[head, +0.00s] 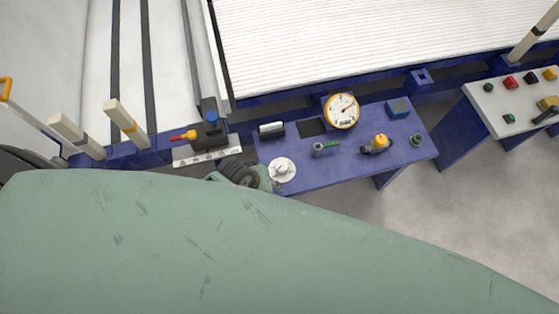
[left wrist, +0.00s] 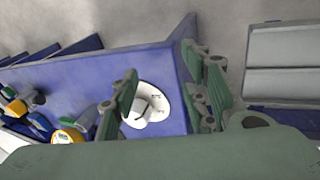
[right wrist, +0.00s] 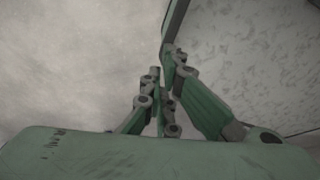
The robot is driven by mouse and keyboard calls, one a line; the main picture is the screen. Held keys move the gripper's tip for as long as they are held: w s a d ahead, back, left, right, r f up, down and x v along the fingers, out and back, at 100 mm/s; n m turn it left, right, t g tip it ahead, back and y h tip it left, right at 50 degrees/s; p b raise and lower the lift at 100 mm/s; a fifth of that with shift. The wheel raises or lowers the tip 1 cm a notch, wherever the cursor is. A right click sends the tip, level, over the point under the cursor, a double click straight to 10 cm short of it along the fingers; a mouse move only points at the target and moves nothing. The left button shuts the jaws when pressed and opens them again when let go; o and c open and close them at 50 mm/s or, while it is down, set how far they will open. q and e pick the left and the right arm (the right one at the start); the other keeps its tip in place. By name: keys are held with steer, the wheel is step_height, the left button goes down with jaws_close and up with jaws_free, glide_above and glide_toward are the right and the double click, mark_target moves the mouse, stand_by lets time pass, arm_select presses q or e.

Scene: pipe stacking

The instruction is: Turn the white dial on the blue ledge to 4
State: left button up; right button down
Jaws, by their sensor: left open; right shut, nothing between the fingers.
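The white round dial (head: 282,170) sits on the near left end of the blue ledge (head: 310,178). Its markings are too small to read. My left gripper (head: 257,177) is at the dial's left side in the head view, mostly hidden by my large green arm link. In the left wrist view the dial (left wrist: 155,104) shows between the two spread fingers of my left gripper (left wrist: 161,62). I cannot tell whether a finger touches it. My right gripper (right wrist: 162,62) is shut and empty over bare grey floor, outside the head view.
The ledge also carries a yellow-rimmed gauge (head: 341,110), a green-handled valve (head: 326,147), a yellow-topped knob (head: 380,142) and a blue block (head: 398,108). A black box with a red-yellow lever (head: 185,136) stands left. A white button panel (head: 510,103) stands right.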

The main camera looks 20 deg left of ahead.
mark_target(281, 163)
arm_select(q)
steer(key=w+r+n, duration=0.1)
steer(key=n, duration=0.1)
steer(key=w+r+n, duration=0.1)
steer(key=w+n, duration=0.1)
steer(key=w+r+n+h, duration=0.1)
steer(key=w+n, duration=0.1)
steer(key=shift+w+d+r, duration=0.15)
steer(key=shift+d+r, duration=0.15)
steer(key=shift+d, duration=0.05)
steer(key=w+a+r+n+g, duration=0.1)
steer(key=w+a+r+n, duration=0.25)
steer(key=n, duration=0.65)
steer(key=shift+h, duration=0.3)
steer(key=b+x, duration=0.1)
steer(key=x, duration=0.6)
steer(key=shift+w+d+f, duration=0.1)
steer(key=shift+d+f, duration=0.15)
arm_select(e)
steer(key=shift+s+a+f, duration=0.15)
steer(key=shift+a+f, duration=0.05)
steer(key=shift+f, duration=0.2)
arm_select(q)
steer(key=shift+c, duration=0.3)
steer(key=c, duration=0.9)
steer(key=shift+w+r, duration=0.1)
steer(key=shift+c, duration=0.2)
arm_select(e)
steer(key=shift+a+r, duration=0.1)
